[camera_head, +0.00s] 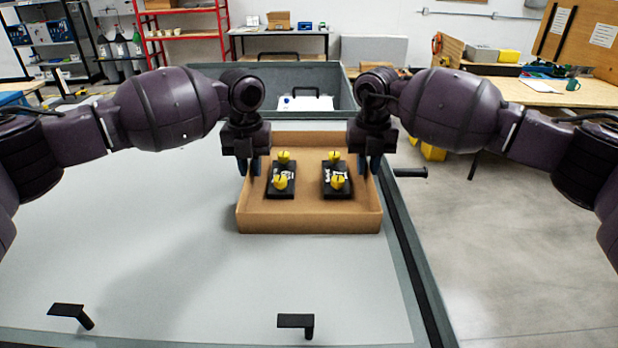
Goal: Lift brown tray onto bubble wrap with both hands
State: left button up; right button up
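The brown tray (308,220) sits on the light grey surface, right of its middle. It holds two black blocks (281,192) (337,191) with yellow knobs on top. My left gripper (255,168) is at the tray's left wall, fingers pointing down. My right gripper (371,168) is at the tray's right wall in the same pose. The arms and dark fingers hide how the fingertips meet the walls, so I cannot tell whether either is closed on a wall. I cannot clearly make out bubble wrap; the tray rests on a pale flat sheet (150,230).
Black brackets (72,313) (296,322) stand at the surface's front. A raised dark rim (415,250) runs along the right edge. A grey bin with a white item (305,103) is behind the tray. The surface left of the tray is clear.

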pick_arm(q)
grip_shut()
pick_arm(e)
grip_shut()
pick_arm(q)
jog(key=shift+r, duration=0.1)
pick_arm(e)
jog(key=shift+r, duration=0.1)
